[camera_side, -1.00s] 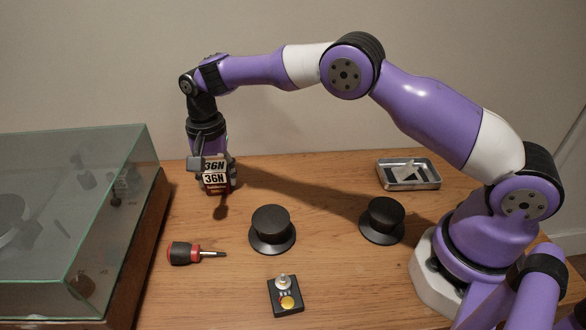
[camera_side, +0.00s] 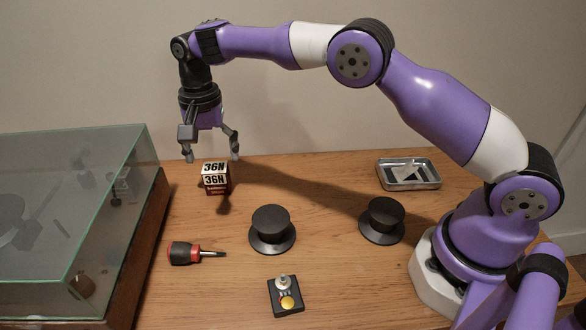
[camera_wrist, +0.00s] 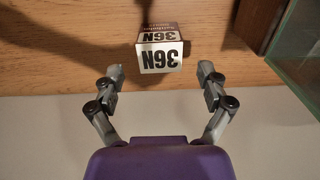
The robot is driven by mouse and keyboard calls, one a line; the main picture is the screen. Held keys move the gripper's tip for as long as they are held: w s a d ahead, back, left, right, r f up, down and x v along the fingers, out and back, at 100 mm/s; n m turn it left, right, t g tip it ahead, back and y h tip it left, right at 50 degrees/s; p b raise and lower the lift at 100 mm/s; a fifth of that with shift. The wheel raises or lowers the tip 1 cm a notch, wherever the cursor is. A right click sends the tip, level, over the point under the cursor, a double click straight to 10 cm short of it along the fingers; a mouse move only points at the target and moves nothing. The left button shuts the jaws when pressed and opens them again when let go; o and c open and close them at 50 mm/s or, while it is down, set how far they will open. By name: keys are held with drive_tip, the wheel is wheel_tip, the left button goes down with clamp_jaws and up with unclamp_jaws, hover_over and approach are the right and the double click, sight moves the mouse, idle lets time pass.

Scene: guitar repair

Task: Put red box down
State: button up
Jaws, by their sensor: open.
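The red box (camera_side: 215,179), with white faces marked "36N", stands on the wooden table towards the back left. My gripper (camera_side: 211,159) is open and empty above the box, its fingers spread wide to either side and clear of it. In the wrist view the box (camera_wrist: 160,52) lies beyond and between the two open fingertips (camera_wrist: 160,74). Its dark red side with small lettering shows there in part.
A glass-lidded turntable (camera_side: 75,210) fills the left side. A red and black screwdriver (camera_side: 190,253), two black round knobs (camera_side: 271,228) (camera_side: 382,219), a small switch box (camera_side: 285,296) and a metal tray (camera_side: 408,184) lie on the table (camera_side: 335,270).

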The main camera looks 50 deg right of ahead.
wheel_tip(320, 180, up, 6)
wheel_tip(320, 180, up, 8)
drive_tip(key=n+t, duration=0.2)
hover_over(215, 167)
drive_tip(key=s+d, duration=0.4)
drive_tip(key=s+d+r+n+t, duration=0.1)
drive_tip(key=s+d+r+n, duration=0.15)
drive_tip(key=s, duration=0.25)
drive_tip(key=s+d+f+n+t, duration=0.1)
drive_tip(key=s+d+f+n, duration=0.1)
drive_tip(key=s, duration=0.5)
drive_tip(key=s+d+f+n+t, duration=0.1)
drive_tip(key=s+f, duration=0.3)
drive_tip(key=s, duration=0.4)
drive_tip(key=shift+d+n+t, duration=0.3)
drive_tip(key=shift+d+n, duration=0.3)
drive_tip(key=shift+n, duration=0.15)
